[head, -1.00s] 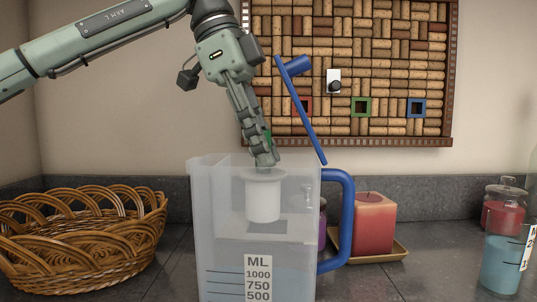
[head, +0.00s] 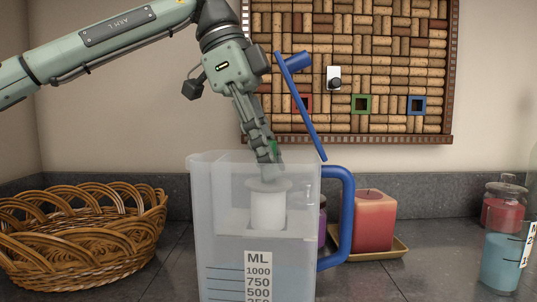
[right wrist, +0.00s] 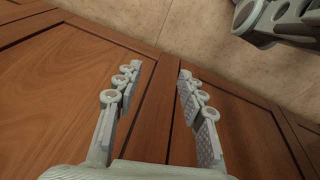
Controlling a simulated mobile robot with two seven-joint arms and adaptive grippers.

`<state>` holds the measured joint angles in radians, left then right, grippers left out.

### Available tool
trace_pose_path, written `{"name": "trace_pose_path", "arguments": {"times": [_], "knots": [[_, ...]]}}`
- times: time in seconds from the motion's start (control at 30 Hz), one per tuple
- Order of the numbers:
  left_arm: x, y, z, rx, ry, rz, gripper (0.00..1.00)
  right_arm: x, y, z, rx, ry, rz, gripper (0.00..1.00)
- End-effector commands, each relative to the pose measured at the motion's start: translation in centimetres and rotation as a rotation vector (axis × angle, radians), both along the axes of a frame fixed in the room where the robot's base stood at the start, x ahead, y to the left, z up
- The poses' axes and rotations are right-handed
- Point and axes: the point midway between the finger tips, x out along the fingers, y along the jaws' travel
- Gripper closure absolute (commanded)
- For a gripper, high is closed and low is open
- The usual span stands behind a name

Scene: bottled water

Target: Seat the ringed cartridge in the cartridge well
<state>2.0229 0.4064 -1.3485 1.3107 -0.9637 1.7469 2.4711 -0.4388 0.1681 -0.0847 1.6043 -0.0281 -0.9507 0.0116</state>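The white ringed cartridge (head: 268,210) is upright inside the translucent pitcher (head: 218,270) and shows blurred through its frosted wall. My left gripper (head: 269,172) reaches down through the open top, shut on the cartridge's upper end. The ring and fingertips are blurred by the wall. The cartridge's lower end is close to the inner floor, where the well lies. The well is hidden, and I cannot tell whether the cartridge has entered it. My right gripper (right wrist: 160,75) is open and empty in the right wrist view, facing wooden cabinet doors (right wrist: 60,75).
The pitcher's blue lid (head: 308,115) stands tilted open beside my left gripper. Its blue handle (head: 347,215) is on the right. A wicker basket (head: 80,235) is at left; a red candle (head: 373,222) on a tray and jars (head: 500,260) are at right.

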Motion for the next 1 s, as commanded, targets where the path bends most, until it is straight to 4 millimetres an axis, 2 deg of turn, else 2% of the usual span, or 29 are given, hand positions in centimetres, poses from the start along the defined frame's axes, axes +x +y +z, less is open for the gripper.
{"name": "trace_pose_path", "arguments": {"times": [0.53,0.57,0.7,1.0], "knots": [[0.0,0.0,-0.5,-0.001,0.000,0.000,1.00,0.0,-0.3,1.1,0.001,-0.003,-0.014,0.60],[0.0,0.0,-0.5,0.000,0.000,0.000,0.82,0.1,-0.3,1.2,0.001,-0.004,-0.013,0.60],[0.0,0.0,-0.5,0.000,0.000,0.000,0.64,0.2,-0.4,1.2,0.000,-0.007,-0.012,0.60],[0.0,0.0,-0.5,0.000,0.000,0.000,0.62,0.5,-0.3,1.1,0.000,-0.009,-0.008,0.60]]}}
